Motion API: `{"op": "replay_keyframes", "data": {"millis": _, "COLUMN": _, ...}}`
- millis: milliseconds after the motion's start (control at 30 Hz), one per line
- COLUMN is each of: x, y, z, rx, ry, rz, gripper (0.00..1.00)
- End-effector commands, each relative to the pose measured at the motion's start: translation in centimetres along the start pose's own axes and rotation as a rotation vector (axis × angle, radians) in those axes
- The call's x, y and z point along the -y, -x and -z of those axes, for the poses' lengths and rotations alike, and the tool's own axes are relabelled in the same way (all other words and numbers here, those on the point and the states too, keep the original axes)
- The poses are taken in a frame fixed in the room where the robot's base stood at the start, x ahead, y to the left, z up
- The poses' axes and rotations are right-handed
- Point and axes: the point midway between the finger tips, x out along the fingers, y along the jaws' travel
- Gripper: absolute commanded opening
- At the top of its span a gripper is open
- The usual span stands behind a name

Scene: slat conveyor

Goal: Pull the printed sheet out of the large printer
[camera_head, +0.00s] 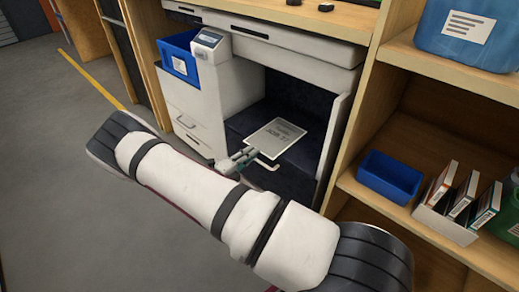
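The large printer (196,97) is a white and grey machine set in a wooden shelf unit, with a dark open output bay on its right. The printed sheet (270,143) lies in that bay, its near edge toward the bay's front; it is pale with dark print. My gripper (246,157) is at the front of the bay, just left of the sheet's near corner. Its fingers are small here, and I cannot tell whether they touch the sheet or how far apart they are. My white arm hides the floor in front of the printer.
A blue bin (178,54) sits on the printer's left beside a small display panel (208,38). A pale curved bar (266,163) stands out at the bay's front. Right shelves hold a blue tray (389,176) and upright boxes (462,192). Open floor (40,160) lies left.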

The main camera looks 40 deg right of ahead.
Motion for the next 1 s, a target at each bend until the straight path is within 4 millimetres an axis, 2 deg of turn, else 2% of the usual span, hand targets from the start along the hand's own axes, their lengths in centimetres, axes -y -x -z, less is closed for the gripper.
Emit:
{"op": "replay_keyframes", "data": {"millis": 233, "x": 0.0, "y": -2.0, "z": 0.0, "rx": 0.000, "ry": 0.000, "rz": 0.001, "gripper": 0.18}}
{"op": "replay_keyframes", "data": {"millis": 600, "x": 0.0, "y": -2.4, "z": 0.0, "rx": 0.001, "ry": 0.000, "rz": 0.000, "gripper": 0.18}}
{"op": "replay_keyframes", "data": {"millis": 800, "x": 0.0, "y": -2.4, "z": 0.0, "rx": 0.001, "ry": 0.000, "rz": 0.000, "gripper": 0.00}}
{"op": "replay_keyframes", "data": {"millis": 1000, "x": 0.0, "y": -2.4, "z": 0.0, "rx": 0.001, "ry": 0.000, "rz": 0.000, "gripper": 0.00}}
